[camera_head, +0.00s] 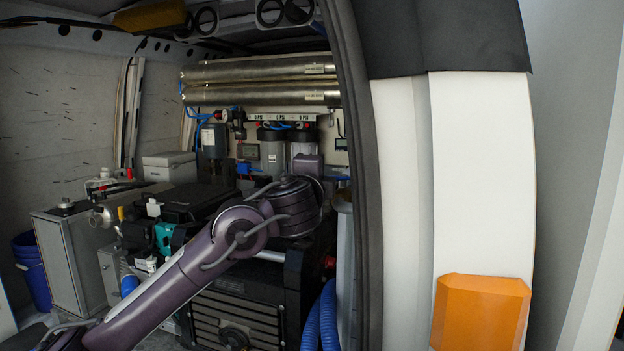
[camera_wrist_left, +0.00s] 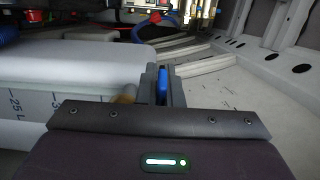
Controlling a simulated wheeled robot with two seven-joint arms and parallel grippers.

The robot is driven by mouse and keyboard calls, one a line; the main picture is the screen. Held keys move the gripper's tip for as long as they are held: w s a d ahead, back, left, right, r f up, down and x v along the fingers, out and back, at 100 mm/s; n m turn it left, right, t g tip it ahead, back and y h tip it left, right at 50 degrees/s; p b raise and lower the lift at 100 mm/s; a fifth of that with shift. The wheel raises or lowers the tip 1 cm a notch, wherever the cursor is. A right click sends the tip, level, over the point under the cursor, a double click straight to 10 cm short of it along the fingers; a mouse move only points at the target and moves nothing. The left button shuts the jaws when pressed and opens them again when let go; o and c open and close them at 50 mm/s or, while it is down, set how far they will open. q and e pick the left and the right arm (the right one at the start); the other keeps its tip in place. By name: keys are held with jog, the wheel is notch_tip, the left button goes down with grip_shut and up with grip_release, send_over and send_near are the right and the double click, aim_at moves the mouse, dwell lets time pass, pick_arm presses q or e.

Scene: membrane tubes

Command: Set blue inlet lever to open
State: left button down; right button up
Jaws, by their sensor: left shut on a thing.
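My left arm reaches from the lower left into the van in the head view. Its wrist end shows near the middle, but its fingertips cannot be made out there. In the left wrist view my left gripper (camera_wrist_left: 162,72) is shut, with its two grey fingers on either side of the blue lever (camera_wrist_left: 162,88). The lever looks narrow and stands upright between them. What it is mounted on is hidden by the gripper body. I cannot tell the lever apart in the head view. My right gripper is in neither view.
Two steel membrane tubes (camera_head: 262,95) run along the back wall above the filter housings (camera_head: 271,150). A black ribbed unit (camera_head: 235,318) stands below my arm. The van's door edge (camera_head: 355,150) bounds the right side. A white marked tank (camera_wrist_left: 70,95) lies close left of the gripper.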

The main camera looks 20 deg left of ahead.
pick_arm(q)
jog(key=c, duration=1.6)
grip_release()
jog(key=shift+s+d+b, duration=0.2)
jog(key=shift+s+d, duration=0.05)
jog(key=shift+s, duration=1)
jog(key=shift+s+d+b, duration=0.2)
jog(key=shift+s+d, duration=0.1)
jog(key=shift+s, duration=1)
jog(key=shift+s+d+b, duration=0.2)
jog(key=shift+s+d, duration=0.05)
jog(key=shift+s, duration=1)
